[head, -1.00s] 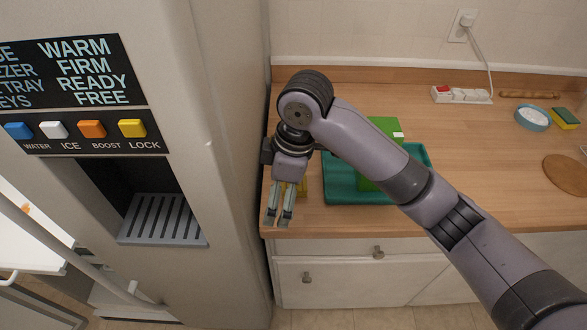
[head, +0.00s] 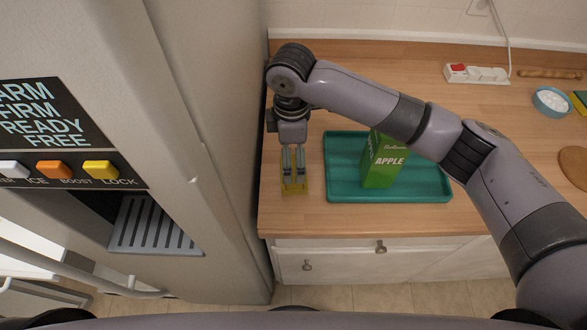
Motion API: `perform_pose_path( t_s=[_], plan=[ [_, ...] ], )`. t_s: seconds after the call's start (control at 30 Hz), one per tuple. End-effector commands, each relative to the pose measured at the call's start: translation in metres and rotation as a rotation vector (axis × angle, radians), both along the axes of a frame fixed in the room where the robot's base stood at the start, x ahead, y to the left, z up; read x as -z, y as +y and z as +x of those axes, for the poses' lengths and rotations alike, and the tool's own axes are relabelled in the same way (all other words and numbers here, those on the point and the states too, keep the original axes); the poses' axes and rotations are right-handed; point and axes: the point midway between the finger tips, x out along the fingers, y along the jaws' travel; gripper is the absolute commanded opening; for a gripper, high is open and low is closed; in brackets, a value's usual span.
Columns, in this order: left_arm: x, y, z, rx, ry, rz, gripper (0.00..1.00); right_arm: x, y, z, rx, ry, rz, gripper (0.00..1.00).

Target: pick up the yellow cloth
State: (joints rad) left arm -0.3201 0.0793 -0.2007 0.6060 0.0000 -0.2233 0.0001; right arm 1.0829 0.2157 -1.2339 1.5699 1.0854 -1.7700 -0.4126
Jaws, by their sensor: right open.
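The yellow cloth (head: 296,189) lies on the wooden counter at its left end, between the fridge and the teal tray. Only part of it shows around my fingertips; the rest is hidden under the gripper. My right gripper (head: 294,184) points down over the cloth with its two fingers a little apart. It is open, and I cannot tell whether the fingertips touch the cloth. My left gripper is not in view.
A teal tray (head: 338,193) with a green apple juice carton (head: 389,161) stands just right of the gripper. The fridge (head: 215,110) rises close on the left. A power strip (head: 476,73) and a blue bowl (head: 543,106) are farther right. The counter's front edge is near.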

Motion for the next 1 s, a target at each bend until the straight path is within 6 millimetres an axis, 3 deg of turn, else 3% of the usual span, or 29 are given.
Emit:
perform_pose_path(
  t_s=[0.1, 0.23, 0.6, 0.87, 1.0],
  plan=[
    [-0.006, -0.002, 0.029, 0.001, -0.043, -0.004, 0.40, 0.013, 0.000, 0.000, 0.000, 0.000, -0.001, 1.00],
    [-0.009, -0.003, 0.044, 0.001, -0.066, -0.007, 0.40, 0.020, 0.000, 0.000, 0.000, 0.000, 0.000, 1.00],
    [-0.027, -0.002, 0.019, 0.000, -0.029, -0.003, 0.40, 0.066, 0.000, -0.001, 0.000, 0.000, -0.001, 1.00],
    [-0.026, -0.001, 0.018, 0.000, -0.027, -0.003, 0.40, 0.070, 0.000, -0.001, -0.002, -0.002, 0.001, 1.00],
    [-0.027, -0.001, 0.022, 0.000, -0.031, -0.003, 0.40, 0.070, 0.000, -0.001, -0.002, -0.002, 0.000, 0.91]
  ],
)
